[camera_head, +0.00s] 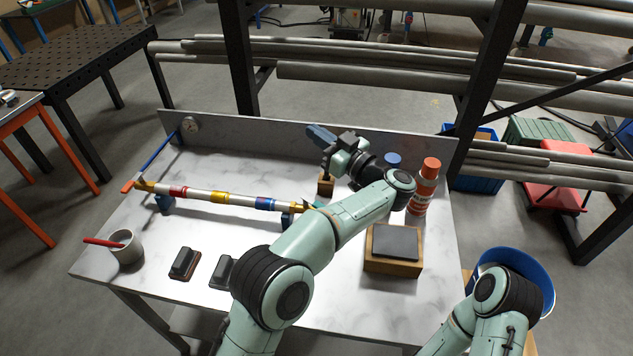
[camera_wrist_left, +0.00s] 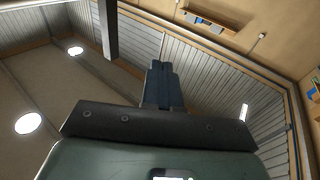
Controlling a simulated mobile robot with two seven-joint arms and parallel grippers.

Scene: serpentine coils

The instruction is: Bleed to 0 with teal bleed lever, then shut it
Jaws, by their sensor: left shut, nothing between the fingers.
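A silver pipe (camera_head: 237,198) with red, yellow and blue bands lies across blue supports on the table. A small teal piece (camera_head: 319,205), perhaps the bleed lever, shows at its right end, partly hidden by my left arm. An orange lever (camera_head: 128,187) sits at the pipe's left end. My left gripper (camera_head: 316,132) is shut and empty, above the table's back edge and well apart from the teal piece. Its closed fingers (camera_wrist_left: 162,83) point upward in the left wrist view. My right gripper is out of view.
A wooden block with a dark top (camera_head: 395,243) and an orange bottle (camera_head: 424,186) stand at the right. A grey cup (camera_head: 127,252) holding a red stick and two dark-handled blocks (camera_head: 184,263) are at the front left. A low back wall (camera_head: 255,135) edges the table.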

